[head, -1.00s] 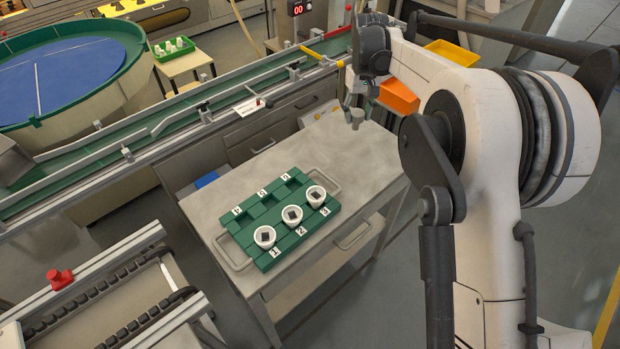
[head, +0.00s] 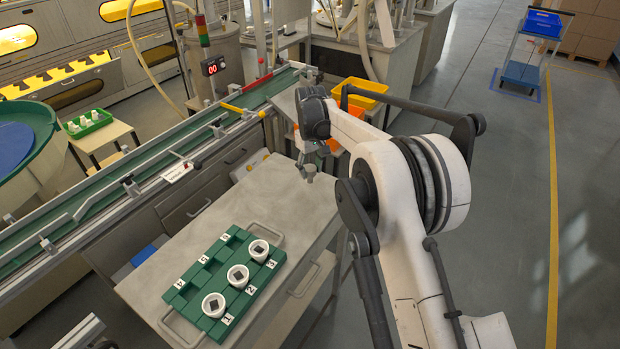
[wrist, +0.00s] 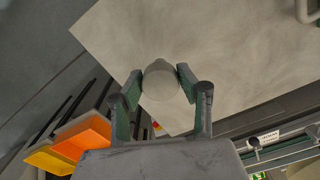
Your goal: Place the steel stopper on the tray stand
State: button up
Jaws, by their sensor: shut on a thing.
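My gripper (wrist: 161,90) is shut on a round grey piece, the steel stopper (wrist: 160,82), which sits between the two green-padded fingertips in the wrist view. In the head view my gripper (head: 309,165) is over the far right end of the grey metal table, with the stopper small and hard to make out at its tip. A small pale stand (head: 108,132) at the left, beyond the conveyor, bears a green tray (head: 88,124) with several white pieces; it looks like the tray stand.
A green numbered rack (head: 190,291) with three white cups lies on the table (head: 150,280). The conveyor (head: 120,192) runs between table and stand. Orange and yellow bins (head: 362,92) stand behind my arm. The table around the rack is bare.

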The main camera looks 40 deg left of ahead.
aim_at(310, 178)
jog(key=shift+f, duration=2)
jog(key=shift+f, duration=0.1)
jog(key=o, duration=1.3)
jog(key=shift+c, duration=0.2)
notch_tip(310, 178, up, 12)
jog(key=shift+r, duration=0.1)
